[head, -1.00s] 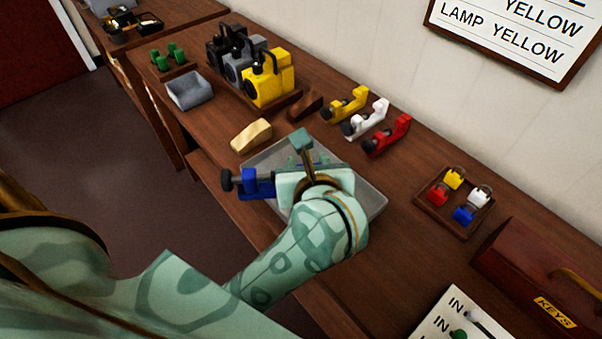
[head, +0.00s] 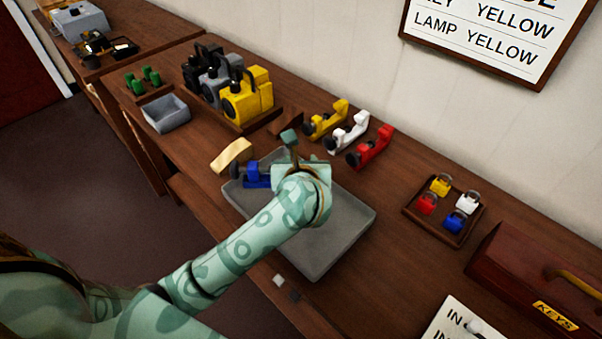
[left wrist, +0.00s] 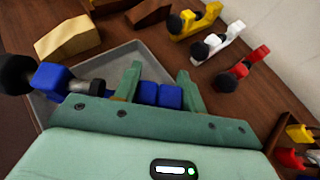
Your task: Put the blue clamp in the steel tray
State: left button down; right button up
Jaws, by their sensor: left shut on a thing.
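The blue clamp (head: 256,180) with its dark knob is held at my left gripper (head: 290,150), over the far left part of the steel tray (head: 335,240). In the left wrist view the blue clamp (left wrist: 158,94) lies between the two green fingers of my left gripper (left wrist: 158,85), which is shut on it. The tray's grey rim (left wrist: 118,52) shows behind it there. Whether the clamp touches the tray floor I cannot tell. My gripper hides part of the clamp in the head view. My right gripper is not in view.
Yellow (head: 326,120), white (head: 347,133) and red (head: 371,148) clamps stand behind the tray. A tan wedge (head: 232,156) lies left of it. A tray of small coloured padlocks (head: 445,210) and a red-brown keys box (head: 535,275) are to the right. The tray's near part is empty.

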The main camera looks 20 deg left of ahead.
pick_arm(q)
jog(key=f, duration=0.1)
jog(key=f+b, duration=0.1)
jog(key=w+f, duration=0.1)
jog(key=f, duration=0.1)
jog(key=shift+a+b, duration=0.25)
jog(key=shift+b, duration=0.05)
jog(key=shift+s+r, duration=0.1)
jog(key=c, duration=0.8)
grip_release()
jog(key=shift+f, duration=0.2)
jog(key=shift+s+d+r, duration=0.15)
jog(key=shift+r, duration=0.15)
jog(key=p+v, duration=0.3)
jog(key=v, duration=0.8)
jog(key=shift+s+d, duration=0.1)
jog(key=shift+s, duration=0.25)
